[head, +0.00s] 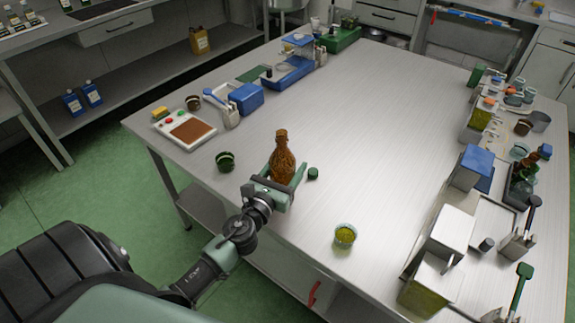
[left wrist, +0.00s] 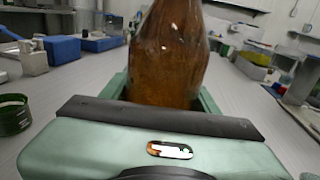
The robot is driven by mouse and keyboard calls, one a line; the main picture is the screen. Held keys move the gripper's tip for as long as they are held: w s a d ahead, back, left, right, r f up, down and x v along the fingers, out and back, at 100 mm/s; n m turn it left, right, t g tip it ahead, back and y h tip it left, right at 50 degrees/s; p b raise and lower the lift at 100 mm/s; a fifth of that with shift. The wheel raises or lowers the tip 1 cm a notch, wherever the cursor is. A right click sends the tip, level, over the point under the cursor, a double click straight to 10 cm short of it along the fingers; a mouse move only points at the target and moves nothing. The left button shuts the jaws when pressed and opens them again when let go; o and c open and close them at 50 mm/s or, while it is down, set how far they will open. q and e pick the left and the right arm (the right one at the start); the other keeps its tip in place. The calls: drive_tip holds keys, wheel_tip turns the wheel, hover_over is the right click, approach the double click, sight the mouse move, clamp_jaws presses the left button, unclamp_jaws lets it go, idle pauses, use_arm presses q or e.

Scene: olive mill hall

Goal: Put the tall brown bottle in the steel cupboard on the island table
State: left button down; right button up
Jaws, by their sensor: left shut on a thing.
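The tall brown bottle (head: 283,160) is upright at the near left part of the island table (head: 375,130). My left gripper (head: 280,180) is shut around its lower body. In the left wrist view the brown bottle (left wrist: 170,55) fills the space between the green fingers, and its top is cut off by the frame. Whether its base touches the table cannot be told, as the gripper hides it. My right gripper is in neither view. No steel cupboard can be made out for certain.
A dark green cup (head: 225,162) stands left of the bottle and a small green cap (head: 313,173) just right of it. A jar of green stuff (head: 345,236) stands nearer the front edge. The table's middle is clear.

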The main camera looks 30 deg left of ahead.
use_arm(q)
drive_tip(key=c, duration=0.8)
unclamp_jaws()
drive_tip(key=shift+f, duration=0.15)
drive_tip(key=o, duration=0.4)
drive_tip(key=shift+r, duration=0.2)
drive_tip(key=s+b, duration=0.1)
drive_tip(key=s, duration=0.2)
drive_tip(key=s+d+b, duration=0.1)
drive_tip(key=s, duration=0.3)
drive_tip(key=s+b, duration=0.1)
drive_tip(key=s, duration=0.3)
drive_tip(key=shift+s+d+f+b, duration=0.1)
drive_tip(key=shift+d+f+b, duration=0.1)
drive_tip(key=shift+b, duration=0.15)
drive_tip(key=shift+s+r, duration=0.2)
drive_tip(key=shift+s, duration=0.2)
